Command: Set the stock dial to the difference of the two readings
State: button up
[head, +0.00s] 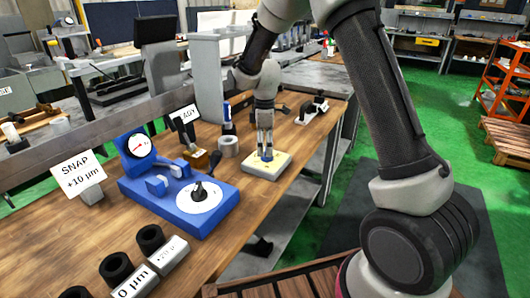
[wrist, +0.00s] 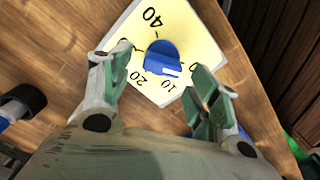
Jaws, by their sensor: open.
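The stock dial is a cream plate (head: 285,162) on the bench, also in the wrist view (wrist: 185,22). It has a blue knob (wrist: 160,52) and the figures 40, 20, 10 and 0; my left finger partly covers another mark. The knob's white mark points to the lower right, seemingly between 0 and 10. My gripper (head: 266,150) is above the plate, open, with its fingers on either side of the knob. A blue fixture (head: 140,188) carries a round gauge (head: 139,146) with a red needle, too small to read, and a white dial (head: 205,208) with a black pointer.
A SNAP +10 µm card (head: 79,174) and an EASY card (head: 184,117) stand on the bench (head: 90,225). Black rings (head: 150,239) and labelled grey blocks (head: 168,253) are in front. A metal ring (head: 229,146) stands left of the plate. Green floor is at right.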

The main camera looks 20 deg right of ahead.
jog(key=shift+f, duration=1.5)
jog(key=c, duration=1)
